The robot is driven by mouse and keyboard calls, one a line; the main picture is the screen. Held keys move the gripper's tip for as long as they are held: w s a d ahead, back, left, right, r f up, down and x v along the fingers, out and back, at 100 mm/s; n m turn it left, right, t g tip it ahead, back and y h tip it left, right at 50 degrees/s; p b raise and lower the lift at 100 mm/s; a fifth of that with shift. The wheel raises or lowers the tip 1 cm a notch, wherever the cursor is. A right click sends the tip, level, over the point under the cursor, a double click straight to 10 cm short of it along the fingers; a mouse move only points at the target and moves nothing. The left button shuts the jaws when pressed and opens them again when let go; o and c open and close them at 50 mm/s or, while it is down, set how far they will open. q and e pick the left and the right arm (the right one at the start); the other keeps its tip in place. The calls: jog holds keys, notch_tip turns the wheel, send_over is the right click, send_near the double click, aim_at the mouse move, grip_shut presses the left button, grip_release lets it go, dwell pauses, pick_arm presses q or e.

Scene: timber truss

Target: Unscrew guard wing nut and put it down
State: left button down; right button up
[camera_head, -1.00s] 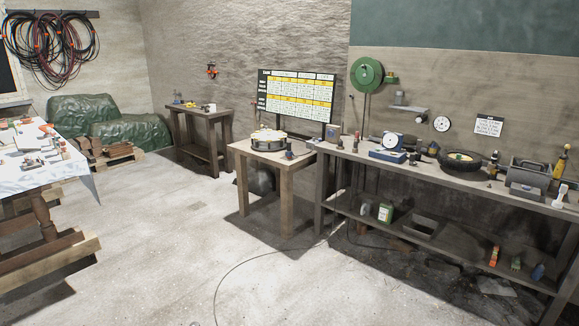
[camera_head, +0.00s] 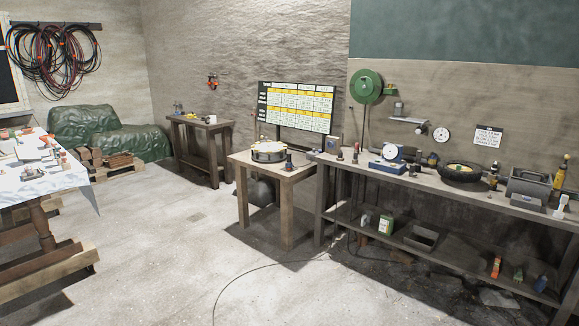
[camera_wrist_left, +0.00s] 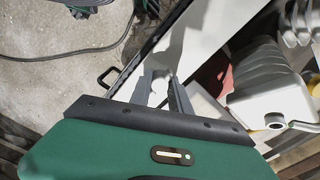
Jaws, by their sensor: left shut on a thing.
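My left gripper (camera_wrist_left: 161,85) shows only in the left wrist view, as two grey metal fingers beyond a black-edged green housing. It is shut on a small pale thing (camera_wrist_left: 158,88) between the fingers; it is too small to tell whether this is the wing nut. To the right of the fingers is a pale grey machine body (camera_wrist_left: 270,88) with a small lever-like fitting (camera_wrist_left: 274,121). I cannot make out a guard for certain. My right gripper is in no view, and neither gripper shows in the head view.
A long workbench (camera_head: 440,180) at the right holds a blue-based device (camera_head: 388,164), a tyre (camera_head: 461,172) and a grey toolbox (camera_head: 528,187). A small table (camera_head: 300,172) carries a round drum-like item (camera_head: 268,152). A cloth-covered table (camera_head: 45,178) stands left. The floor between is mostly open, with a cable (camera_head: 250,268).

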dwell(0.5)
pick_arm(q)
jog(key=n+p, duration=0.1)
jog(key=n, duration=0.1)
jog(key=n+p, duration=0.1)
jog(key=n, duration=0.1)
jog(key=shift+r, duration=0.35)
jog(key=c, duration=1.6)
grip_release()
jog(key=shift+f+n, duration=0.35)
jog(key=shift+n, duration=0.35)
jog(key=o, duration=0.5)
notch_tip(320, 180, up, 3)
jog(key=p, duration=0.2)
jog(key=shift+f+p, duration=0.1)
jog(key=shift+p, duration=0.3)
jog(key=shift+f, duration=0.15)
